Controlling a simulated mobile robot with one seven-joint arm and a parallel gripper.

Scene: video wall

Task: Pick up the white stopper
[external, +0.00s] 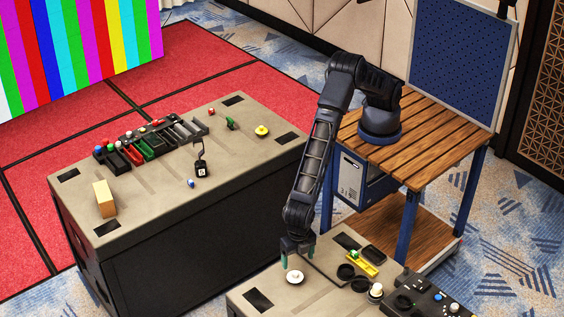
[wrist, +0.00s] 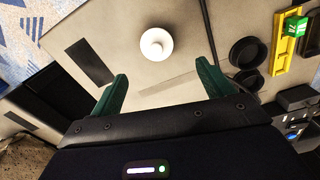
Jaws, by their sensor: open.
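A round white stopper (external: 294,277) with a raised knob sits on the near grey table (external: 300,303), close to its far left edge. In the wrist view the white stopper (wrist: 156,44) lies ahead of my gripper (wrist: 164,82), roughly centred between the two green fingers. My gripper (external: 298,254) is open and empty, just above and behind the stopper in the external view. The fingers are spread apart and do not appear to touch it.
Black round caps (wrist: 246,57) and a yellow holder with a green block (wrist: 291,30) lie to the right. A black control panel (external: 428,297) stands further right. A separate table (external: 160,190) at left holds a block and several small items.

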